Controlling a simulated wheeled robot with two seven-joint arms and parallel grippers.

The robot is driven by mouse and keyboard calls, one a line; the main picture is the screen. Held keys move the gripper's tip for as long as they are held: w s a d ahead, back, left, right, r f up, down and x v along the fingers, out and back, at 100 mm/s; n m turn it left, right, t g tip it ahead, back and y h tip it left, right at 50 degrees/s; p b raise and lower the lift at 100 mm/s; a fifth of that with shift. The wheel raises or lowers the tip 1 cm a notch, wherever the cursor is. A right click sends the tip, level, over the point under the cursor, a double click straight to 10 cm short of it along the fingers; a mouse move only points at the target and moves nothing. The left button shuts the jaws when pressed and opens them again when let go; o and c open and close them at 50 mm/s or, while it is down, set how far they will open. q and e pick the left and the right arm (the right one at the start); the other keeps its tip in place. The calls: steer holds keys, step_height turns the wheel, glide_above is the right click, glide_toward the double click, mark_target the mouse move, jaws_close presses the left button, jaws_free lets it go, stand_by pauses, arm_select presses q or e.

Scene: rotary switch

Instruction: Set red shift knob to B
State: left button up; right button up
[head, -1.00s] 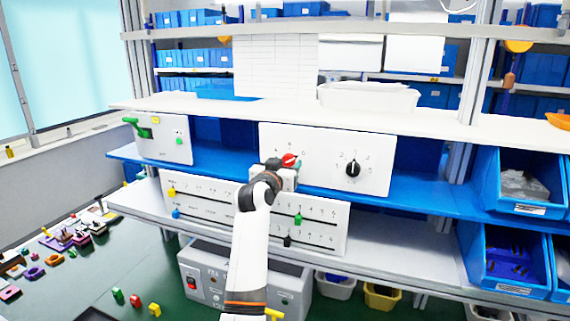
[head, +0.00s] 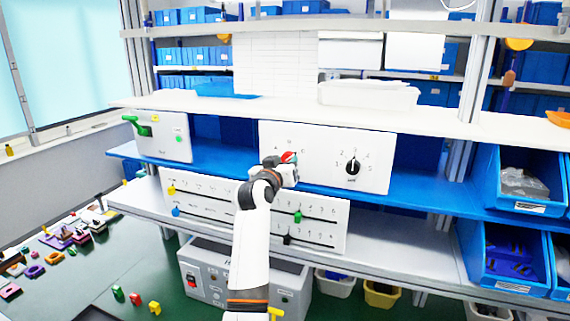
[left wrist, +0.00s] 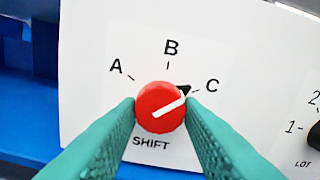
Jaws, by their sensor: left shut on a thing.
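The red shift knob (left wrist: 160,107) is on a white panel (left wrist: 85,40) marked A, B, C and SHIFT. Its white line and black pointer (left wrist: 183,91) aim up and right, toward the C mark. B is at the top and A at the upper left. My left gripper (left wrist: 161,110) is shut on the knob, with one teal finger on each side of it. In the head view the red knob (head: 287,156) is partly hidden by my left gripper (head: 291,160). My right gripper is not in view.
A black rotary knob (head: 352,167) is to the right on the same panel. A slider panel (head: 325,223) is below, and a box with a green handle (head: 165,145) is at the left. Blue bins (head: 525,180) stand at the right.

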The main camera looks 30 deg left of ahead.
arm_select(q)
steer(key=n, duration=0.4)
steer(key=shift+n, duration=0.3)
steer(key=n, duration=0.4)
steer(key=shift+d+n, duration=0.1)
steer(key=shift+n, duration=0.3)
steer(key=o, duration=1)
steer(key=shift+c, duration=0.2)
steer(key=shift+s, duration=0.15)
